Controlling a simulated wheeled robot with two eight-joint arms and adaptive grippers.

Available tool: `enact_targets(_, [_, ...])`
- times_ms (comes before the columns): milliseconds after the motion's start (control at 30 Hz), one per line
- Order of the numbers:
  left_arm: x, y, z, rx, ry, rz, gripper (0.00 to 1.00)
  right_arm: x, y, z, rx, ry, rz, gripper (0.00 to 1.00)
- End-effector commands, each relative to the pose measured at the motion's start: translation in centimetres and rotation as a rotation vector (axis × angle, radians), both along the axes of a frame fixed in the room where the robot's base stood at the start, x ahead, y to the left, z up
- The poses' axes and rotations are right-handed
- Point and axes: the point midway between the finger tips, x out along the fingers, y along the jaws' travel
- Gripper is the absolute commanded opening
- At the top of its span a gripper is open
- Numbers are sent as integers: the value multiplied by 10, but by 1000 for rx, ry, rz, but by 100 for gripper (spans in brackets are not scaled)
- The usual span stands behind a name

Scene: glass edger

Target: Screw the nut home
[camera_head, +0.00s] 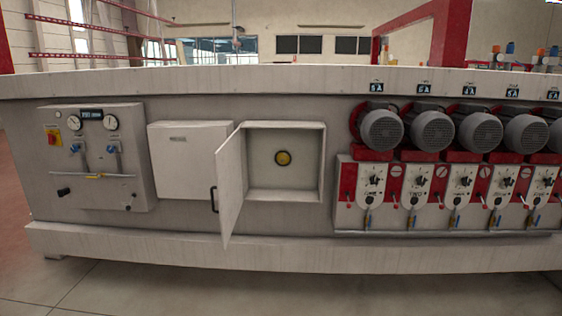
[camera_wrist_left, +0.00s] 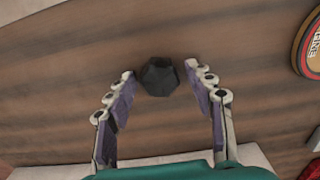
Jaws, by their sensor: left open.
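A dark, faceted, nut-like piece (camera_wrist_left: 160,77) shows in the left wrist view against a brown, wood-grained surface. My left gripper (camera_wrist_left: 159,74) is open, with one fingertip on each side of this piece. Narrow gaps show between it and the fingertips, so it is not gripped. Neither gripper shows in the head view.
The box's door (camera_head: 229,185) stands open toward me on its left side. A gauge panel (camera_head: 97,160) and a closed box (camera_head: 190,165) are to the left. Several grey motors (camera_head: 382,130) are to the right. A round sign (camera_wrist_left: 310,45) lies at the wrist view's right edge.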

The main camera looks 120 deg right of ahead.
Motion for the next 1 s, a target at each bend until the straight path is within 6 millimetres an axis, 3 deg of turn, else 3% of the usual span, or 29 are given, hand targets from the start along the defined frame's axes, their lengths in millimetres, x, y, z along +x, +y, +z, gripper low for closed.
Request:
enact_targets(167, [0, 0, 0, 0, 0, 0, 53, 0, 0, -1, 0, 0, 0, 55])
enact_targets(367, [0, 0, 0, 0, 0, 0, 7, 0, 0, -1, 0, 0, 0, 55])
enact_targets(633, [0, 0, 5, 0, 0, 0, 6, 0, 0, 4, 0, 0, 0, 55])
enact_targets(1000, [0, 0, 36, 0, 0, 0, 6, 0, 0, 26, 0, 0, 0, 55])
